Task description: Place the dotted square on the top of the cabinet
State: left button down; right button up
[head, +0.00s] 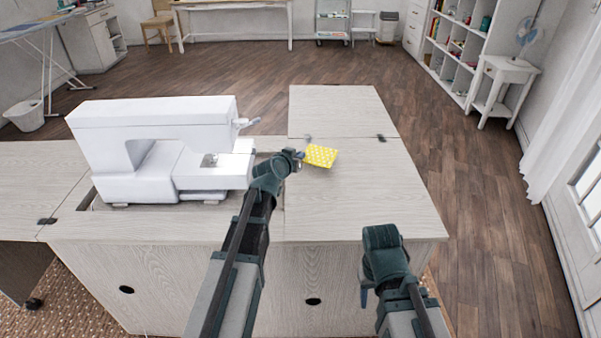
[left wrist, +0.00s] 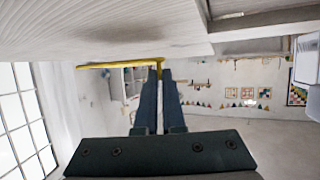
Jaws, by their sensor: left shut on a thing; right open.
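The dotted square (head: 320,156), yellow with white dots, shows over the right part of the cabinet top (head: 360,205) in the head view. My left gripper (head: 300,156) is shut on the square's left edge. In the left wrist view the square (left wrist: 108,65) is a thin yellow strip, seen edge-on, with one end between the fingers of my left gripper (left wrist: 160,75). The cabinet surface (left wrist: 110,30) fills the top of that view, very close to the square. I cannot tell whether they touch. My right gripper (head: 364,297) is open and empty, at the cabinet's front right.
A white sewing machine (head: 155,150) stands on the cabinet to the left of my left gripper. The cabinet top right of the square is clear. A white shelf (head: 458,45) and a small table with a fan (head: 527,35) stand at the far right.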

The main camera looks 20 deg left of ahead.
pick_arm(q)
jog(key=shift+f+b, duration=1.8)
jog(key=shift+f, duration=0.1)
jog(key=shift+f, duration=0.15)
jog(key=c, duration=1)
grip_release()
jog(key=shift+r, duration=0.2)
jog(key=shift+s+r, duration=0.25)
jog(key=shift+s, duration=0.05)
jog(key=p+v, duration=0.4)
jog(key=v, duration=0.7)
jog(key=shift+s+a+p, duration=0.1)
jog(key=shift+s+p, duration=0.1)
jog(key=shift+p, duration=0.1)
